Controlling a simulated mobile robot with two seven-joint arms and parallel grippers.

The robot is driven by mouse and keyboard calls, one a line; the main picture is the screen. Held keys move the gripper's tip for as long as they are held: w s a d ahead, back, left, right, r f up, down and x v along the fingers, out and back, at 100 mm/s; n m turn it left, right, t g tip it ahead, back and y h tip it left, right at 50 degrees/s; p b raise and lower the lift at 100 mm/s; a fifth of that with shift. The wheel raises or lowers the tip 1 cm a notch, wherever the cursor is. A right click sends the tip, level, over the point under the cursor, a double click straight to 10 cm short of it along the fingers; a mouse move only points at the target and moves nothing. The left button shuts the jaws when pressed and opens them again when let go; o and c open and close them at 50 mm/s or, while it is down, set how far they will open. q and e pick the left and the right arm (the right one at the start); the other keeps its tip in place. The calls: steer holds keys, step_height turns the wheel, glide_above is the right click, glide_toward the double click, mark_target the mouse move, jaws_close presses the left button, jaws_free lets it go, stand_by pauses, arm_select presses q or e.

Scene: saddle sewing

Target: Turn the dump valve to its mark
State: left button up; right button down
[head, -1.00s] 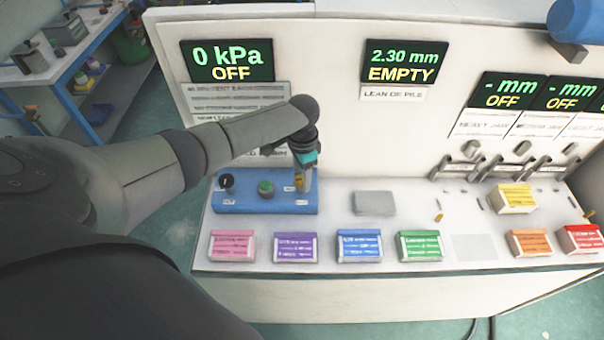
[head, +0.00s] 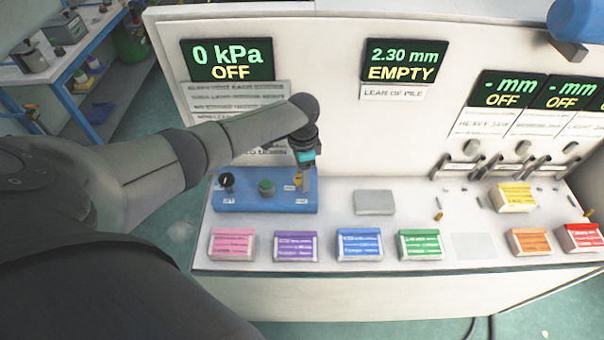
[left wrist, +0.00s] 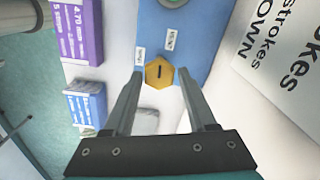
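The dump valve appears to be the yellow hexagonal knob (head: 298,180) at the right end of the blue control box (head: 245,204). In the left wrist view the knob (left wrist: 159,72) shows a dark line on its face, with two small white labels beside it, too blurred to read. My left gripper (head: 307,184) points down at the knob. In the left wrist view its fingers (left wrist: 160,74) are open, one on each side of the knob, with small gaps showing.
The box also carries a black knob (head: 227,181) and a green button (head: 266,187). A grey pad (head: 374,202) lies right of the box. Several coloured packs, such as the purple one (head: 296,247), line the front edge. A white upright panel (head: 330,120) stands behind.

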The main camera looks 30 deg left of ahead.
arm_select(q)
steer(key=o, duration=0.3)
steer(key=shift+o, duration=0.2)
steer(key=shift+r, duration=0.6)
step_height(320, 180, up, 14)
steer(key=shift+b, duration=0.35)
steer(key=shift+s, duration=0.1)
